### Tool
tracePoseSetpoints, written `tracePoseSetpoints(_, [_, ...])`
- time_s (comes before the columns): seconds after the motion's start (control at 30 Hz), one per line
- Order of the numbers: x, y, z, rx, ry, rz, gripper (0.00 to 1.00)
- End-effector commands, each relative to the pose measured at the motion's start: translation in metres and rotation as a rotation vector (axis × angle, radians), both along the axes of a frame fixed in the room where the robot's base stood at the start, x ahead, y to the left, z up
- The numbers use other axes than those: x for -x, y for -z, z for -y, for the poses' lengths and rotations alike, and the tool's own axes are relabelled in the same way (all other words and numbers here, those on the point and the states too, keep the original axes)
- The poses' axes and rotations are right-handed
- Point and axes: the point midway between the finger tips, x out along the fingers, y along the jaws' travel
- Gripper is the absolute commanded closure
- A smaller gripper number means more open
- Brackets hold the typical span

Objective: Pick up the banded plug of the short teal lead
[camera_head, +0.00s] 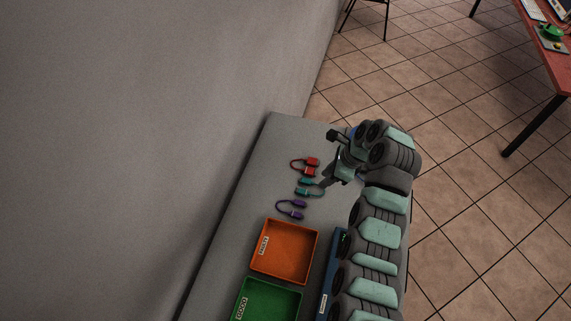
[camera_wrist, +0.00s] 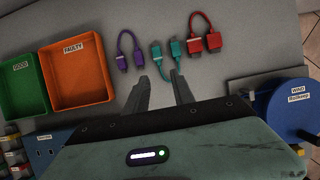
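The left plug (camera_wrist: 156,49) and right plug (camera_wrist: 178,47) are small; I cannot tell for sure which one carries a band. My gripper (camera_wrist: 158,84) is open and empty, its two fingers spread apart just short of the teal lead's near side. In the head view my gripper (camera_head: 325,183) is just right of the lead.
A purple lead (camera_wrist: 125,50) lies left of the teal one and a red lead (camera_wrist: 205,35) close on its right. An orange tray marked FAULTY (camera_wrist: 73,104) and a green tray marked GOOD (camera_wrist: 22,115) stand left. A round blue object (camera_wrist: 290,105) stands right.

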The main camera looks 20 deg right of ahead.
Motion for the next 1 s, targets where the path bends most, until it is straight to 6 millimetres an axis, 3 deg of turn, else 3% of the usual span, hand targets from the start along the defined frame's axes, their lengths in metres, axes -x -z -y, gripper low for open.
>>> tracePoseSetpoints(0.17, [-0.002, 0.012, -0.004, -0.002, 0.001, -0.003, 0.7])
tracePoseSetpoints(0.4, [-0.009, 0.046, -0.017, -0.002, 0.0, -0.005, 0.7])
tracePoseSetpoints(1.0, [-0.022, 0.096, -0.04, 0.001, -0.001, -0.003, 0.7])
